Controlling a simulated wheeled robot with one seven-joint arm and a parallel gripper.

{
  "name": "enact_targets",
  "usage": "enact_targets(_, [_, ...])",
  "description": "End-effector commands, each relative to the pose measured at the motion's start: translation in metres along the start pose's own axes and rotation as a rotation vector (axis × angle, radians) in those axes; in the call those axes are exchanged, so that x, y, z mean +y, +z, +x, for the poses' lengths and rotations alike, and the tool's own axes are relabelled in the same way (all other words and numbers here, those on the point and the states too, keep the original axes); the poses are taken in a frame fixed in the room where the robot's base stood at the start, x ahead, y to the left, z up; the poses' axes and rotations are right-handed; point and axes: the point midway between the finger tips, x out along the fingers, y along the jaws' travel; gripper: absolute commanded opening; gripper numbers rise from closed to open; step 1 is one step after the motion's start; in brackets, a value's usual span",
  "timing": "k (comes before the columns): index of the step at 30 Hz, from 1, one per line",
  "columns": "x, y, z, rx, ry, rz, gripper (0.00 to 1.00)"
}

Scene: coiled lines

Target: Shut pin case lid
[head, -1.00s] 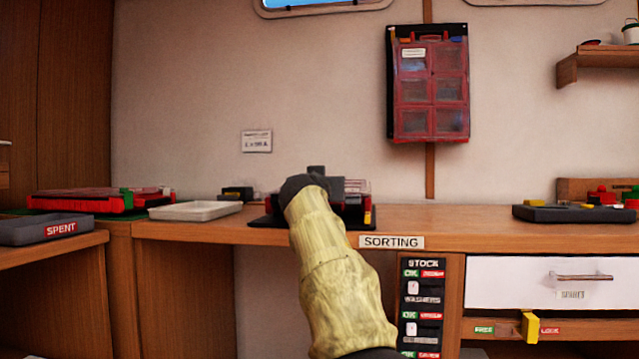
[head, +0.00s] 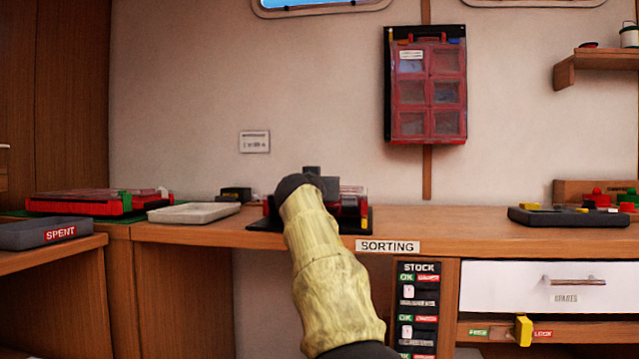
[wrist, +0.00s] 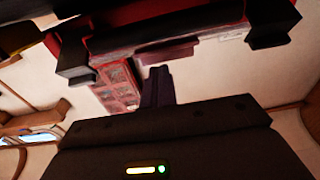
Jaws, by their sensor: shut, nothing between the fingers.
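A red and black case (head: 352,203), apparently the pin case, sits on a dark mat on the counter above the SORTING label. My arm hides much of it in the head view, and I cannot tell how far its lid stands open. In the wrist view, a red and black body (wrist: 190,22) fills the top, with a dark red tab (wrist: 168,50) close to the fingertips. My gripper (wrist: 157,74) is shut and empty beside this tab; I cannot tell whether they touch. In the head view the fingers are mostly hidden behind my wrist.
A pale tray (head: 194,212) and a red case with a green part (head: 90,203) lie to the left. A grey SPENT tray (head: 45,232) is on the lower left counter. A red compartment organizer (head: 428,90) hangs on the wall. Counter right of the mat is clear up to a dark tray (head: 568,216).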

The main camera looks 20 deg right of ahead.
Motion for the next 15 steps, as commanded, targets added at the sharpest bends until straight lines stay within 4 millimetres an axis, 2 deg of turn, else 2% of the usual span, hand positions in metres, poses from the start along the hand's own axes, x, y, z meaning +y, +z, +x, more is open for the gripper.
enact_targets(1, [0.001, -0.011, -0.001, 0.007, 0.000, 0.002, 0.00])
enact_targets(6, [0.004, -0.031, -0.003, 0.021, 0.001, 0.005, 0.00])
enact_targets(8, [0.004, -0.020, -0.008, 0.022, 0.000, 0.003, 0.00])
enact_targets(15, [0.005, -0.006, -0.028, 0.024, 0.001, 0.004, 0.00])
